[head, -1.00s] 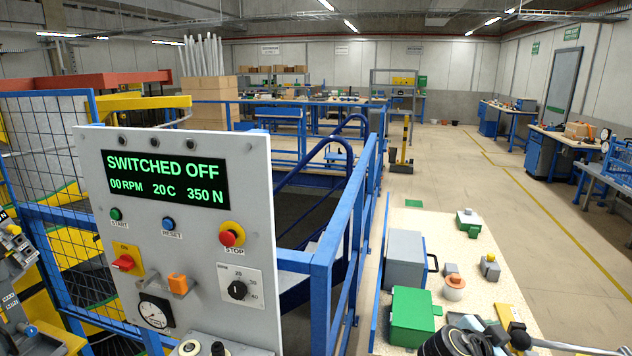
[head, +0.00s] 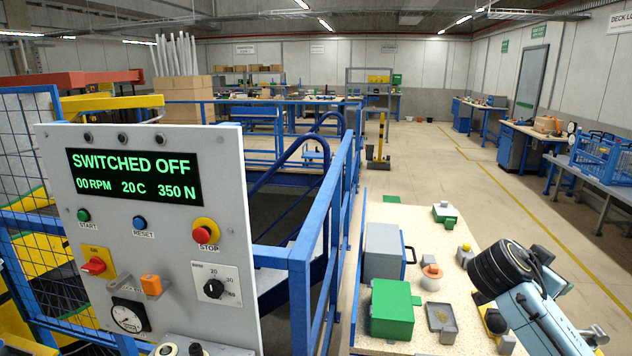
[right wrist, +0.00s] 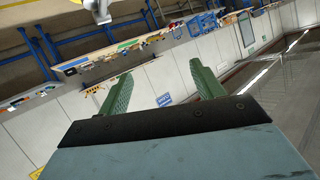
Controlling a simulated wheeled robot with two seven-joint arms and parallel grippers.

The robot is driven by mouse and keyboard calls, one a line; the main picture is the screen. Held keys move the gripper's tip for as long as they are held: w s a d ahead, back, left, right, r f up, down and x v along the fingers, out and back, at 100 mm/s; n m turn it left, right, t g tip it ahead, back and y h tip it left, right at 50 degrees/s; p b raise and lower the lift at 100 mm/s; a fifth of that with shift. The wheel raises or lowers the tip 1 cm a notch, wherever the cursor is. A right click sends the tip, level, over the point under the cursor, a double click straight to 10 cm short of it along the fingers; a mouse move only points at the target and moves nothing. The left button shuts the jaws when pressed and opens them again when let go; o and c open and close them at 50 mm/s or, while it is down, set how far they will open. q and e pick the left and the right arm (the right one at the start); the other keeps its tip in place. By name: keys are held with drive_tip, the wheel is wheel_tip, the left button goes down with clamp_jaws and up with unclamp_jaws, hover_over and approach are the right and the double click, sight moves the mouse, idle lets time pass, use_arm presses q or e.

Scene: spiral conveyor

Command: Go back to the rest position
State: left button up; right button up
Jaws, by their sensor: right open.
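My right gripper (right wrist: 160,85) shows in the right wrist view with its two green fingers spread apart and nothing between them. That view is tilted and looks across the hall towards benches and a wall. In the head view my right arm (head: 535,300) is raised over the near right part of the workbench, with its black round joint towards the upper left. The right fingers cannot be made out there. My left gripper is not in view. The control panel (head: 150,235) stands at the left, and its display (head: 134,177) reads SWITCHED OFF, 00 RPM, 20 C, 350 N.
A workbench (head: 400,215) at the lower right holds a green box (head: 392,310), a grey box (head: 383,250) and small parts. Blue railing (head: 330,230) runs between panel and bench. Open floor (head: 480,200) lies beyond, with benches along the right wall.

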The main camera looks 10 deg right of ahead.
sight(497, 321)
drive_tip(key=a+f, duration=0.1)
drive_tip(key=f, duration=0.2)
drive_tip(key=w+a+f, duration=0.1)
drive_tip(key=a+f, duration=0.2)
drive_tip(key=f, duration=0.2)
drive_tip(key=shift+w+a+f, duration=0.25)
drive_tip(key=shift+a+f, duration=0.1)
drive_tip(key=shift+a, duration=0.05)
drive_tip(key=shift+w+a+f, duration=0.1)
drive_tip(key=shift+a+f, duration=0.1)
drive_tip(key=shift+f, duration=0.4)
